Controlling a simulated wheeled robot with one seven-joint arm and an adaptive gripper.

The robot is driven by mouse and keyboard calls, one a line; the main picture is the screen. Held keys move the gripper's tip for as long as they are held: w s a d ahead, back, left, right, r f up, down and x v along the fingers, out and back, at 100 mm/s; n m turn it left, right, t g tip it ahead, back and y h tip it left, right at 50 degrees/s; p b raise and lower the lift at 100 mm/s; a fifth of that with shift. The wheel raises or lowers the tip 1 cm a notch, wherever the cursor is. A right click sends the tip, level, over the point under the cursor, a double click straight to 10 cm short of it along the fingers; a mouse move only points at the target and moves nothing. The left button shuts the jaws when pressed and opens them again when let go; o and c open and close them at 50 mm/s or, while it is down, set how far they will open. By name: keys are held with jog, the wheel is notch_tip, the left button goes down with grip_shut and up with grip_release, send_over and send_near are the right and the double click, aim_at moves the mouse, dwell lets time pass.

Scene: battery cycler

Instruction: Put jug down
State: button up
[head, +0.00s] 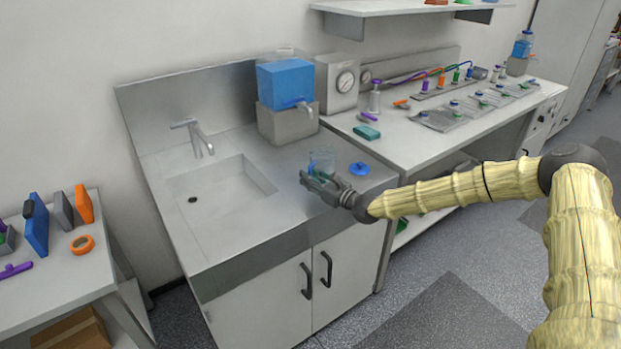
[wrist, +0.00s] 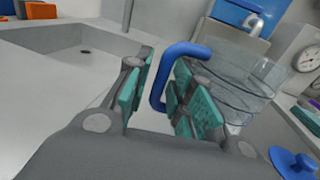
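The clear jug (head: 323,158) with a blue handle (wrist: 183,50) appears to stand upright on the steel sink counter, right of the basin. My gripper (head: 313,181) is low over the counter at the jug's near side. In the wrist view, its two teal-padded fingers (wrist: 156,98) stand apart on either side of the handle. A gap shows between the left finger and the handle; the handle is close to the right finger, and contact is unclear. The jug's base is partly hidden by my gripper.
A blue lid (head: 360,169) lies on the counter right of the jug. A blue tank with a tap (head: 285,82) stands behind it. The sink basin (head: 222,190) is to the left. The counter's front strip (head: 265,248) is clear.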

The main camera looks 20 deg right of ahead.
jog(key=shift+s+d+r, duration=0.1)
dwell(0.3)
jog(key=b+v, duration=0.2)
jog(key=v, duration=1)
